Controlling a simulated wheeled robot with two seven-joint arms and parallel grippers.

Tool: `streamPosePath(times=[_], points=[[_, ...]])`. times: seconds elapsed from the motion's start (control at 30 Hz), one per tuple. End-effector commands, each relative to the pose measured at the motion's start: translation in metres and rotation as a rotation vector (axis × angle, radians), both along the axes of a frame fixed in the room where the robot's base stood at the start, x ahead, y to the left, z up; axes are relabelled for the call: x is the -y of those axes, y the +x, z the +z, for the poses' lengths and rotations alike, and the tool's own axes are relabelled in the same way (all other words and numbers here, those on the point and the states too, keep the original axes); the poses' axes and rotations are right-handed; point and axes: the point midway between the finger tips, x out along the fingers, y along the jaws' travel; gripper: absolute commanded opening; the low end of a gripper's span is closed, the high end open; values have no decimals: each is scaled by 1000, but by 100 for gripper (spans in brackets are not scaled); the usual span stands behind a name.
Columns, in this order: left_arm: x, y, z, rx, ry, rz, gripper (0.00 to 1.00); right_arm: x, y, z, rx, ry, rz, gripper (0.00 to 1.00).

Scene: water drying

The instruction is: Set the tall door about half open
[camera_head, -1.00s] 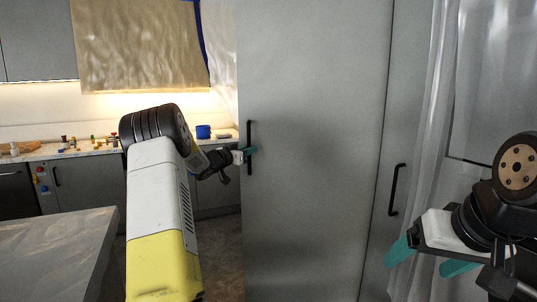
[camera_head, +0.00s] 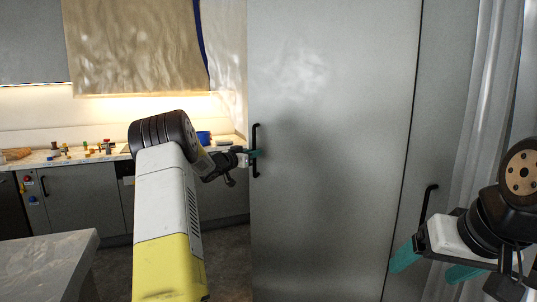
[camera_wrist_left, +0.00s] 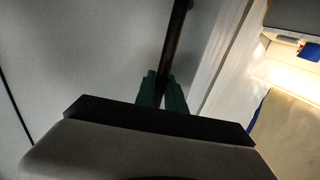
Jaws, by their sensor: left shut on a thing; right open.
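The tall door (camera_head: 330,190) is a plain grey panel filling the middle of the head view. Its black vertical bar handle (camera_head: 256,170) is near its left edge. My left gripper (camera_head: 253,154) is shut on this handle from the left. In the left wrist view, the handle bar (camera_wrist_left: 176,40) runs between the two teal fingers of my left gripper (camera_wrist_left: 162,92), with the grey door face (camera_wrist_left: 90,50) behind. How far the door stands open is hard to tell. My right gripper (camera_head: 434,266) is open and empty, in front of the panel at the right.
A second grey panel with a black handle (camera_head: 427,204) is right of the door, beside a translucent curtain (camera_head: 468,150). A grey island top (camera_head: 45,262) is at lower left. A counter (camera_head: 60,160) with small items runs behind, with floor between.

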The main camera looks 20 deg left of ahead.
Motion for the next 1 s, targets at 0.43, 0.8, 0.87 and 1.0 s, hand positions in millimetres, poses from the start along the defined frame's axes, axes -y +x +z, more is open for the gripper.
streamPosePath(times=[0.43,0.8,0.87,1.0], points=[[1,0,0,-1,0,-1,23,0,0,0,0,0,0,81],[-13,-34,0,-1,-1,1,23,0,0,0,0,0,0,81],[-16,-44,0,-1,-1,1,23,0,0,0,0,0,0,81],[-22,-63,0,-1,0,0,23,0,0,0,0,0,0,81]])
